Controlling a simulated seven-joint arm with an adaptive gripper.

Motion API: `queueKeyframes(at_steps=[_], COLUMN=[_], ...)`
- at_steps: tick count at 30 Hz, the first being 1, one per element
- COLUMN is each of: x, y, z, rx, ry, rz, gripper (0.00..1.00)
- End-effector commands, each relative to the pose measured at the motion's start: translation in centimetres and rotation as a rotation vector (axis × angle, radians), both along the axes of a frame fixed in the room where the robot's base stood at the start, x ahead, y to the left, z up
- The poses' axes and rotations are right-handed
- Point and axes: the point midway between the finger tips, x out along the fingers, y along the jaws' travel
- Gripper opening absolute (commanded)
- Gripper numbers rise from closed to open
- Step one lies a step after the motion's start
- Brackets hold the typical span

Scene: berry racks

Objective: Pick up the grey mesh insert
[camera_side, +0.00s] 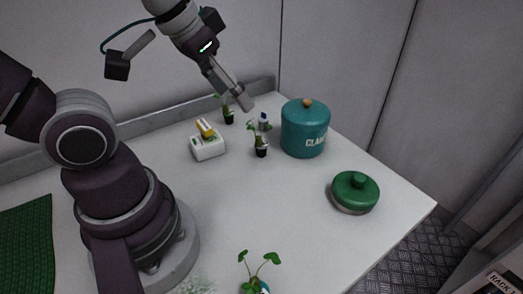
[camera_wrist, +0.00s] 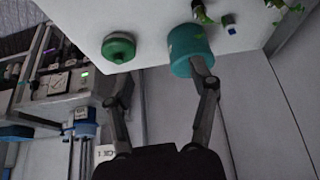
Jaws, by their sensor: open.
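I cannot pick out a grey mesh insert for certain in either view. A small grey item with a blue and white top (camera_side: 264,122) stands left of the teal canister; it also shows in the wrist view (camera_wrist: 229,21), too small to tell its make. My gripper (camera_side: 248,104) is above the back of the table, near the canister and the potted seedlings in the picture. In the wrist view my gripper (camera_wrist: 160,80) is open, its two fingers wide apart with nothing between them.
The teal canister (camera_side: 305,130), green-lidded pot (camera_side: 354,190), white box with a yellow top (camera_side: 208,146) and potted seedlings (camera_side: 261,151) stand on the white table (camera_side: 270,210). A green mat (camera_side: 27,245) lies at left. The table's middle is clear. Racks (camera_wrist: 60,85) stand beyond.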

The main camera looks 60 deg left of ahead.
Motion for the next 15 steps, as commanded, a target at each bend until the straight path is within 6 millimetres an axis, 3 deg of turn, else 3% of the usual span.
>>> queueKeyframes(at_steps=[5,9,15], x=[6.1,10.8,14.1], y=[3.6,7.8,12.6], z=[-0.9,-4.2,-9.7], rx=[-0.05,-0.059,-0.035], ry=[0.056,0.082,0.089], rz=[0.299,0.564,0.82], gripper=[0.59,0.59,0.59])
